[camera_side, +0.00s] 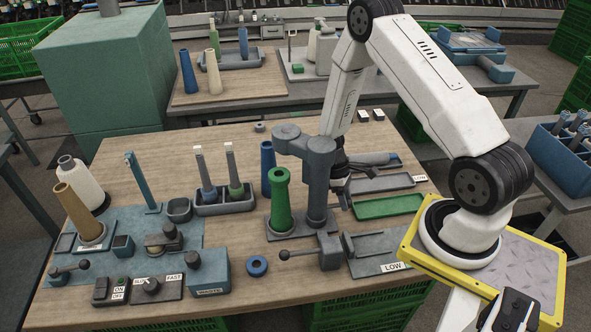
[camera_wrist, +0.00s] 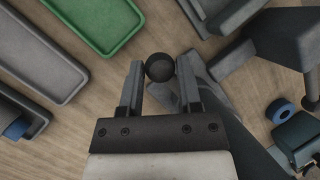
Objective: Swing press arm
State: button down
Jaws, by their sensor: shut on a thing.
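The grey press arm (camera_side: 300,144) sits at the top of an upright grey post (camera_side: 317,195), its round head pointing left in the side view. A green cone (camera_side: 280,205) stands upright on the base plate beside the post, near and below the head; I cannot tell if they line up. My gripper (camera_side: 341,186) is low behind the post, its fingertips partly hidden there. In the wrist view my gripper (camera_wrist: 159,76) has its fingers on both sides of a dark ball knob (camera_wrist: 160,67) and is shut on it. The knob's link to the press arm is hidden.
A green tray (camera_side: 388,207) and grey trays lie to the right of the post. A ball-ended lever (camera_side: 300,253) on a grey block and a blue ring (camera_side: 257,266) are in front.

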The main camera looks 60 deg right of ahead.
jog(key=shift+c, duration=1.5)
grip_release()
jog(key=shift+r, duration=0.1)
jog(key=v, duration=0.7)
jog(key=shift+w+r, duration=0.2)
jog(key=shift+r, duration=0.1)
